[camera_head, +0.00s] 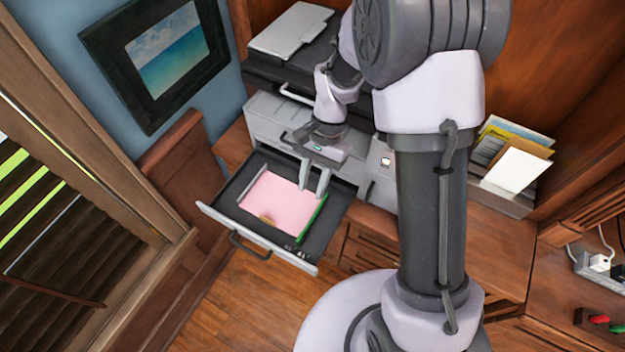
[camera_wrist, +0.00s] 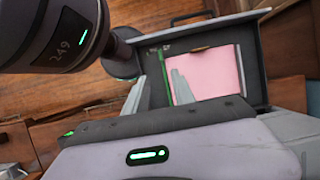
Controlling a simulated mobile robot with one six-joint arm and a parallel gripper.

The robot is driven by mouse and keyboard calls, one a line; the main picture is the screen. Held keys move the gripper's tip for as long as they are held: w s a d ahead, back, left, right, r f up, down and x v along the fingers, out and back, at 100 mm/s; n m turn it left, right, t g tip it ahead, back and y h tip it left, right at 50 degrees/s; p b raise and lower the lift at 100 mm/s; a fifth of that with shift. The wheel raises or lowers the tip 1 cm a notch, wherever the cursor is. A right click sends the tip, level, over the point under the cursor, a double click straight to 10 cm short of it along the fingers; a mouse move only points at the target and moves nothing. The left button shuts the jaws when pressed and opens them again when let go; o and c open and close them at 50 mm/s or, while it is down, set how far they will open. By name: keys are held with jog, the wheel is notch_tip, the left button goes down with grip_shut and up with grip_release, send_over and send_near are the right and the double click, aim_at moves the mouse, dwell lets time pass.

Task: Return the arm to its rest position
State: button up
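My gripper (camera_head: 312,190) hangs over the back part of an open grey drawer (camera_head: 222,216), with its two fingers pointing down. The fingers are apart with a gap between them, and I see nothing held. In the wrist view my gripper (camera_wrist: 160,78) shows its fingers against the drawer (camera_wrist: 262,60). Pink paper (camera_head: 275,202) lies in the drawer, also seen in the wrist view (camera_wrist: 212,72). A long green object (camera_head: 312,220) lies along the drawer's side; in the wrist view it (camera_wrist: 166,80) appears between the fingers. I cannot tell the fingers' exact height above it.
The drawer belongs to a grey cabinet unit (camera_head: 265,122) under a dark printer-like device (camera_head: 265,72). A paper holder (camera_head: 500,200) stands right of my arm. A framed picture (camera_head: 160,55) hangs at the left. Open wooden floor (camera_head: 240,300) lies in front of the drawer.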

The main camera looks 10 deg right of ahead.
jog(key=s+d+r+n+t+b, duration=0.3)
jog(key=s+r+t+b, duration=0.4)
jog(key=s+r, duration=0.6)
notch_tip(320, 180, up, 3)
jog(key=shift+s+d+f+t+h, duration=0.2)
jog(key=shift+d+t+h, duration=0.2)
jog(key=shift+t, duration=0.7)
dwell(0.7)
